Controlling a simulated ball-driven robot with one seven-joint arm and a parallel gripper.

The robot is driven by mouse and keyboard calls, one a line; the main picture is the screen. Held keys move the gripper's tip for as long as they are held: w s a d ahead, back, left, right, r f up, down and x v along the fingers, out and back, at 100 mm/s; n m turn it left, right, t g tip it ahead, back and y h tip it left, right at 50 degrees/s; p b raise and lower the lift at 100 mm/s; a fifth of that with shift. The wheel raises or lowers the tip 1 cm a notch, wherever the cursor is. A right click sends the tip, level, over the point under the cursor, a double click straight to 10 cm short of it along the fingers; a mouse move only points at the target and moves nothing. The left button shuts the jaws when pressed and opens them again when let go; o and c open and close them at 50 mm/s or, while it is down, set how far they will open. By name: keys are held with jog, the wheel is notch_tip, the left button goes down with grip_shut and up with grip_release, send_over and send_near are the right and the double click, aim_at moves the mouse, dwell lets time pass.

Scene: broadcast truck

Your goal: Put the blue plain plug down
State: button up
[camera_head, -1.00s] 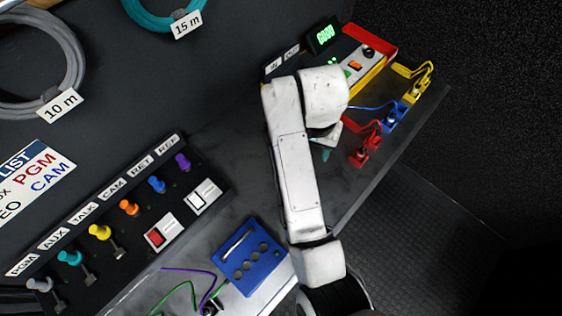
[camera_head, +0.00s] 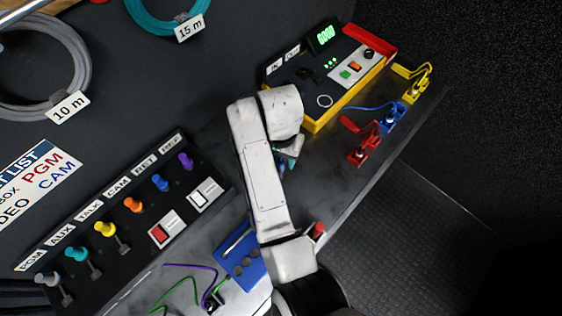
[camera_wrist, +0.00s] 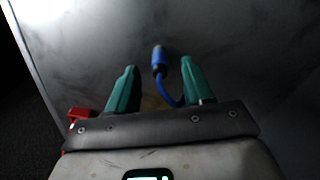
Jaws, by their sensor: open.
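A blue plug (camera_wrist: 159,60) with a blue cable shows in the wrist view, between the tips of my gripper (camera_wrist: 160,68). It lies on or just above the grey worktop (camera_wrist: 235,50); I cannot tell which. The two teal fingers are spread, with a gap on each side of the plug. In the head view my gripper (camera_head: 288,152) is over the worktop, left of the yellow tester box, and a small blue part (camera_head: 281,167) shows beside it. My arm hides much of that area.
The yellow tester box (camera_head: 318,122) stands behind. Red (camera_head: 362,151), blue (camera_head: 391,119) and yellow (camera_head: 415,90) holders line the right edge. A blue block with holes (camera_head: 236,262) is partly behind my arm. A plug panel (camera_head: 120,215) is at left.

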jog(key=shift+f, duration=1.25)
jog(key=shift+c, duration=0.5)
grip_shut()
